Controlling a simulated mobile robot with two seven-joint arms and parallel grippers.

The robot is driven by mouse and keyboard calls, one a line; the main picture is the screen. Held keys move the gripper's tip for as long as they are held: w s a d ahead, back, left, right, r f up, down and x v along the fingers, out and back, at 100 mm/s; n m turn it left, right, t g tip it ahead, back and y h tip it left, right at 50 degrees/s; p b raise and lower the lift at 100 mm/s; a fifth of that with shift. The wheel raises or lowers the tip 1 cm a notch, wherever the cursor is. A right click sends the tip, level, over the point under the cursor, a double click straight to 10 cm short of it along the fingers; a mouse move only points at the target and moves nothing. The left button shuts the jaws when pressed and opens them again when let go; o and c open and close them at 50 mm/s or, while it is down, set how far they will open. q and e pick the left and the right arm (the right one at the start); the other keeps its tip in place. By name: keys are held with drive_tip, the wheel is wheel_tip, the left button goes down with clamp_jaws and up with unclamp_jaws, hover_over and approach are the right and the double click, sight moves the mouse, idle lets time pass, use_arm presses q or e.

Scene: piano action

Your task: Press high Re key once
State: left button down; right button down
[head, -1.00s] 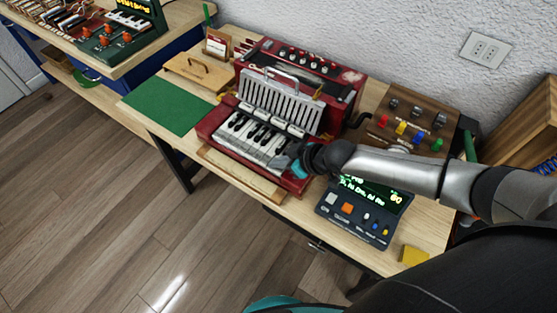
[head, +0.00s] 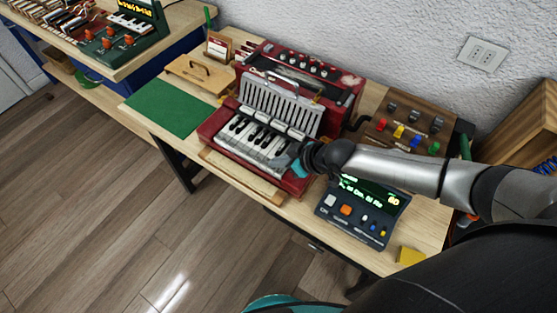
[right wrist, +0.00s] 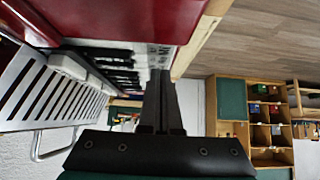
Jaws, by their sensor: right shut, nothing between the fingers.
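A red accordion-like piano (head: 208,127) stands on the wooden table with a short keyboard of white and black keys (head: 240,136) facing me. The keyboard also shows in the right wrist view (right wrist: 112,62), seen along its length. My right gripper (head: 279,161) is shut and empty, with its fingertips at the right end of the keyboard. In the right wrist view its dark fingers (right wrist: 160,76) reach to the white keys at that end. I cannot tell whether they touch or press a key. The fingers and hand hide part of the rightmost keys. My left gripper is not in view.
A dark console with a green-lit screen (head: 376,194) sits right of the piano, partly under my right arm. A wooden box with coloured knobs (head: 402,124) stands behind it. A green mat (head: 168,106) lies left. A yellow block (head: 410,256) is at the front edge.

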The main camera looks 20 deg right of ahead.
wheel_tip(320, 180, up, 4)
drive_tip(key=p, duration=0.4)
drive_tip(key=shift+r, duration=0.1)
drive_tip(key=p+v, duration=0.2)
drive_tip(key=v, duration=0.7)
drive_tip(key=shift+s+d+r, duration=0.15)
drive_tip(key=shift+s+d, duration=0.05)
drive_tip(key=shift+s, duration=0.1)
